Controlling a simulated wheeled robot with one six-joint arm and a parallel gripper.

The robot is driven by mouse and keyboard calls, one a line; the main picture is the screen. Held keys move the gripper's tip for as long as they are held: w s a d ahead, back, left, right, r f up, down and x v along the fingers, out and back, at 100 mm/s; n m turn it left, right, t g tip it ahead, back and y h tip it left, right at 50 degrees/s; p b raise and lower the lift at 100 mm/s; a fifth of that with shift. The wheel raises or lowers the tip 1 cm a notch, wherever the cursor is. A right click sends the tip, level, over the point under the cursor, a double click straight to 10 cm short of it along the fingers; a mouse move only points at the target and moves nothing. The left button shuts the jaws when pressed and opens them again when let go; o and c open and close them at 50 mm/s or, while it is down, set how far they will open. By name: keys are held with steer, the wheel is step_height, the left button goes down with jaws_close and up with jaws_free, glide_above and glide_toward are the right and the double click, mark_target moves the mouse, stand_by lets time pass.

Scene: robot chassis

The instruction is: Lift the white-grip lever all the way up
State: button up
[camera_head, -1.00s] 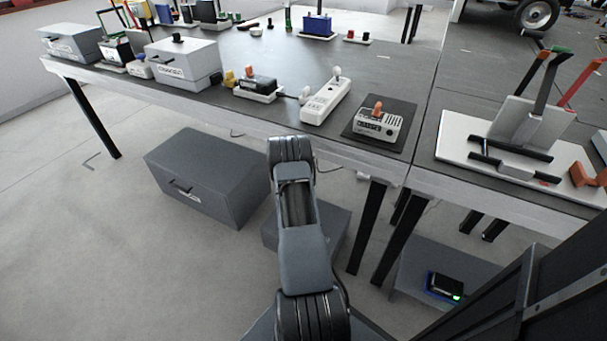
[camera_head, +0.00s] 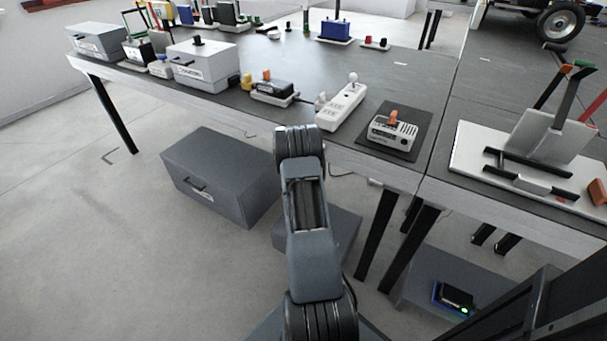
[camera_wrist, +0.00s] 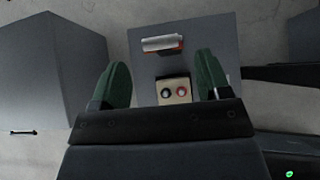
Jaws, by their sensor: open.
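In the wrist view my gripper (camera_wrist: 162,88) is open and empty, its two green fingers spread apart over a low grey box (camera_wrist: 205,35). A white bar with a red part under it (camera_wrist: 162,43) lies on this box, ahead of the fingertips and apart from them; it looks like the white grip of a lever. Its base and hinge are not clear. A beige block with a dark knob and a red knob (camera_wrist: 174,90) sits between the fingers. In the head view my arm covers part of the low box (camera_head: 345,238), and neither gripper nor white bar shows.
A larger grey box with a handle (camera_head: 220,175) stands on the floor at left. A device with a green light (camera_head: 455,297) sits on another low box at right. The long table (camera_head: 290,60) carries switches and boxes. A white panel with black levers (camera_head: 470,160) is at right.

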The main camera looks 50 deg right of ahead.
steer(key=p+v, duration=0.1)
steer(key=v, duration=0.6)
steer(key=shift+a+r, duration=0.15)
steer(key=shift+a, duration=0.05)
stand_by(0.3)
